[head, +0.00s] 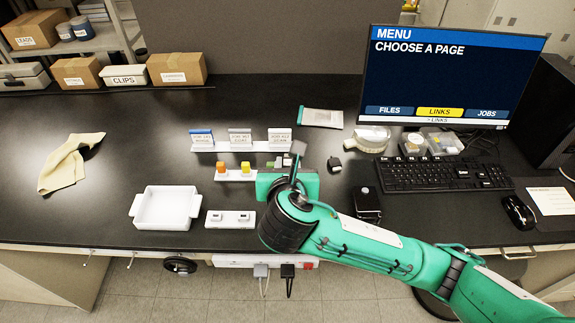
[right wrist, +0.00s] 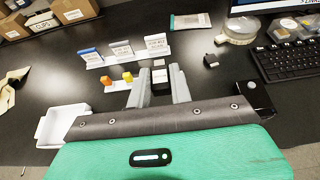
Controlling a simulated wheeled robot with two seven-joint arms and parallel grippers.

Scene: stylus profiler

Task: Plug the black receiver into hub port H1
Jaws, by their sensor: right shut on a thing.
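My right gripper (head: 297,158) is above the table near the right end of the small rack. In the right wrist view its two grey fingers (right wrist: 158,85) are closed on a black block (right wrist: 160,88), partly hidden between them. I cannot tell for sure that this is the black receiver. A white strip with two small dark-topped pieces (head: 230,219) lies at the front of the table; no port labels are readable. A small black piece (head: 334,164) lies alone to the right of the gripper; it also shows in the right wrist view (right wrist: 211,60). My left gripper is not in view.
An orange block (head: 221,168) and a yellow block (head: 244,169) sit on the rack, with three label cards behind. A white tray (head: 138,208) stands left, a black box (head: 367,203) and keyboard (head: 440,176) right.

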